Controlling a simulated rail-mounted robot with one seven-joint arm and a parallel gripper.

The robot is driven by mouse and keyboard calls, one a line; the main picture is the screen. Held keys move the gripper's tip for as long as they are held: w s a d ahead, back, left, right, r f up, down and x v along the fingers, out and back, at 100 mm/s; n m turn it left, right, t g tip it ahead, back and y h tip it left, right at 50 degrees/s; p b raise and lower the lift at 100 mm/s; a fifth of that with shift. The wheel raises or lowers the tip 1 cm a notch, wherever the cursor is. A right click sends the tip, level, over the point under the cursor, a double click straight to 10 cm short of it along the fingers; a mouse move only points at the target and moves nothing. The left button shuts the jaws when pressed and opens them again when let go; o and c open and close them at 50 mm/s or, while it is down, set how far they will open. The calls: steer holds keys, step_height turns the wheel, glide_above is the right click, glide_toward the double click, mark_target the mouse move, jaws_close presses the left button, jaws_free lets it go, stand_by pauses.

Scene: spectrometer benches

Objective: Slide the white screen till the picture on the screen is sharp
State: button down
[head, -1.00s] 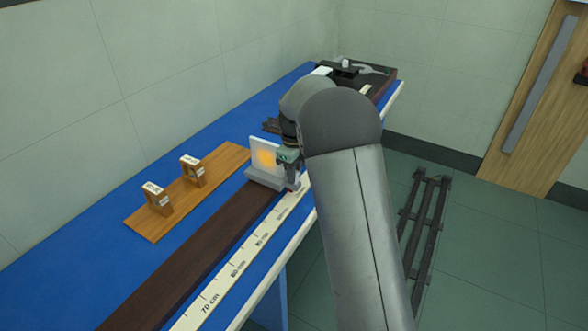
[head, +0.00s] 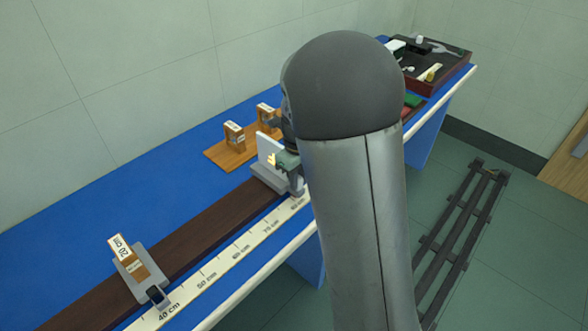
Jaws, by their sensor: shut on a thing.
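The white screen (head: 267,147) stands upright on a grey carriage (head: 268,179) on the dark wooden rail (head: 205,235), near the far end of the visible scale. A small yellow picture with fairly clear edges shows on the screen's lower right, partly covered by my gripper. My gripper (head: 292,172) is shut on the screen's carriage at its right side; my arm hides part of the grip. A lens holder marked 20 cm (head: 128,257) sits on the rail nearer me, by the 40 cm mark.
A white scale (head: 222,262) runs along the rail's right side. A wooden board (head: 228,155) with two spare holders (head: 234,135) lies behind it on the blue bench. A dark tray (head: 440,75) stands at the far end. The rail between lens and screen is clear.

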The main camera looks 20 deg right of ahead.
steer(key=shift+s+a, duration=0.25)
steer(key=shift+a, duration=0.15)
steer(key=c, duration=1.3)
jaws_free()
steer(key=shift+r, duration=0.1)
step_height(320, 180, up, 17)
steer(key=shift+r+p, duration=0.15)
steer(key=shift+p, duration=0.3)
